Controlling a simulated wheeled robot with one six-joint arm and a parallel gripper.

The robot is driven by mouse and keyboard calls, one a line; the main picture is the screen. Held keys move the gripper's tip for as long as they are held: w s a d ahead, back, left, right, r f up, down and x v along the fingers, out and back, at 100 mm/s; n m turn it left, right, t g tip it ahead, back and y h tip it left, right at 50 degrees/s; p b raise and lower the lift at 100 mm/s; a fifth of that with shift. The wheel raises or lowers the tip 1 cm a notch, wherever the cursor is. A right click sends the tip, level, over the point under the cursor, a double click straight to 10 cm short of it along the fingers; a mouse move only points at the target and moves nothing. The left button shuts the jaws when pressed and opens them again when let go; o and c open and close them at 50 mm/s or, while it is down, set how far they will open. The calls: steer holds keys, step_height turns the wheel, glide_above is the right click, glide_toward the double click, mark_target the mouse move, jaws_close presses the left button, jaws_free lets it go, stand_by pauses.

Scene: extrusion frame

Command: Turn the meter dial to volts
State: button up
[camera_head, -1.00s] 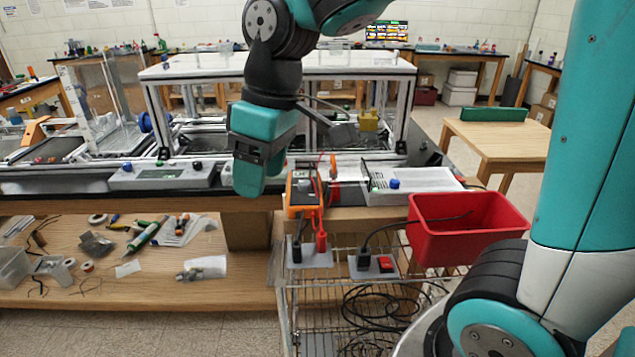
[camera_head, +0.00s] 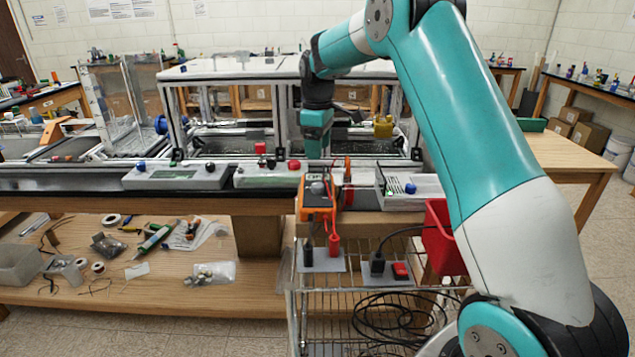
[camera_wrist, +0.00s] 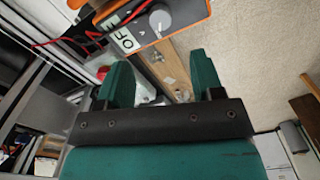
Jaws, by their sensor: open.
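The orange multimeter (camera_head: 316,197) stands at the bench's front edge, right of centre in the head view. Its grey round dial (camera_head: 318,188) faces up and its face is small there. In the wrist view the meter (camera_wrist: 187,12) is at the top, with its dial (camera_wrist: 159,19) and a display (camera_wrist: 124,39) that seems to read OFF, turned over. My gripper (camera_head: 317,150) is behind and above the meter in the head view. In the wrist view its two green fingers (camera_wrist: 160,80) are wide apart with nothing between them, and the dial lies beyond them, not touched.
Grey control boxes (camera_head: 176,176) with knobs stand left of the meter, and another box (camera_head: 411,189) stands right. A red bin (camera_head: 440,238) is partly hidden behind my arm. A wire cart (camera_head: 350,300) with cables stands below. The framed enclosure (camera_head: 285,70) is behind.

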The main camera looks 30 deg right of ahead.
mark_target(318, 185)
step_height(318, 185, down, 11)
steer(key=shift+r+p, duration=0.15)
steer(key=shift+p, duration=0.65)
steer(key=c, duration=0.9)
